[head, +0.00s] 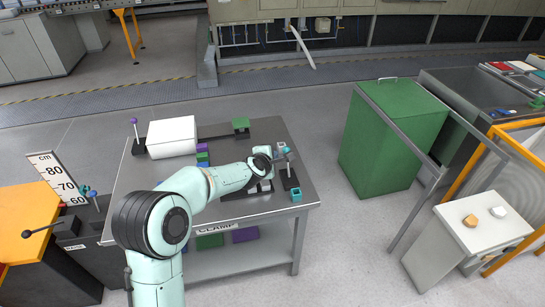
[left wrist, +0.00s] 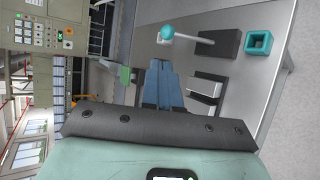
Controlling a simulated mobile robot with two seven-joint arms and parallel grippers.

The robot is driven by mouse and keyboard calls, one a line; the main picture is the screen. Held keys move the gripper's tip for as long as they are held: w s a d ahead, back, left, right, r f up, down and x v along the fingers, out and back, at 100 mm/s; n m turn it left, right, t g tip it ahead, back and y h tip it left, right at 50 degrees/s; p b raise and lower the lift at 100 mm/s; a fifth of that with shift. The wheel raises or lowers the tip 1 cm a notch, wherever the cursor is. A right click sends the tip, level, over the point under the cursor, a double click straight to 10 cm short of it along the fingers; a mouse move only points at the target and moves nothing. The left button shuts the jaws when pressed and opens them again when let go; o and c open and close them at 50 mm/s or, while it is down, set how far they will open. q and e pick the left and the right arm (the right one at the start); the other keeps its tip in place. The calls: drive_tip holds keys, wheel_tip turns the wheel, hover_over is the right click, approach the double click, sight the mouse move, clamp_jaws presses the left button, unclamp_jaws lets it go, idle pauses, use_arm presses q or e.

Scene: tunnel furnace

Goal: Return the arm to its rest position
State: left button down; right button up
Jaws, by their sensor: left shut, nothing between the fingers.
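My left arm reaches from the bottom of the head view over the grey table marked CLAMP (head: 225,211). My left gripper (head: 280,156) is above the right part of this table. In the left wrist view its two blue-grey fingers (left wrist: 161,82) are together with nothing between them. Just beyond the fingertips is a lever with a teal ball (left wrist: 167,33) on a pale rod; I cannot tell whether they touch. My right gripper is in neither view.
A dark block (left wrist: 229,43) and a hollow teal cube (left wrist: 258,42) are beside the lever; the cube also shows at the table's right edge (head: 296,194). A white clamp block (head: 172,137) stands at the back left. A green bin (head: 385,140) stands right, across clear floor.

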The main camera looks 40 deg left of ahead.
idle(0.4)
use_arm(q)
drive_tip(key=s+d+f+m+g+h+p, duration=0.15)
drive_tip(key=s+d+f+m, duration=0.3)
drive_tip(key=f, duration=0.55)
drive_tip(key=s+d+f+m+g+h, duration=0.1)
drive_tip(key=s+d+f+m+g, duration=0.2)
drive_tip(key=s+d+f, duration=0.45)
drive_tip(key=s+d+f+m+g+h+p, duration=0.1)
drive_tip(key=s+d+f+m+g+h, duration=0.2)
drive_tip(key=f, duration=0.8)
drive_tip(key=s+d+f+m+g, duration=0.1)
drive_tip(key=s+d+f+m, duration=0.1)
drive_tip(key=s, duration=0.6)
drive_tip(key=s+d+f+m+g+h, duration=0.1)
drive_tip(key=s+d+f+m+g, duration=0.1)
drive_tip(key=s+d+m, duration=0.3)
drive_tip(key=s+d+f+m+g, duration=0.2)
drive_tip(key=s+d, duration=0.4)
drive_tip(key=s, duration=0.6)
drive_tip(key=shift+s+d+f+m+h+p, duration=0.15)
drive_tip(key=shift+s+f+m+h+p, duration=0.3)
drive_tip(key=shift+m, duration=0.2)
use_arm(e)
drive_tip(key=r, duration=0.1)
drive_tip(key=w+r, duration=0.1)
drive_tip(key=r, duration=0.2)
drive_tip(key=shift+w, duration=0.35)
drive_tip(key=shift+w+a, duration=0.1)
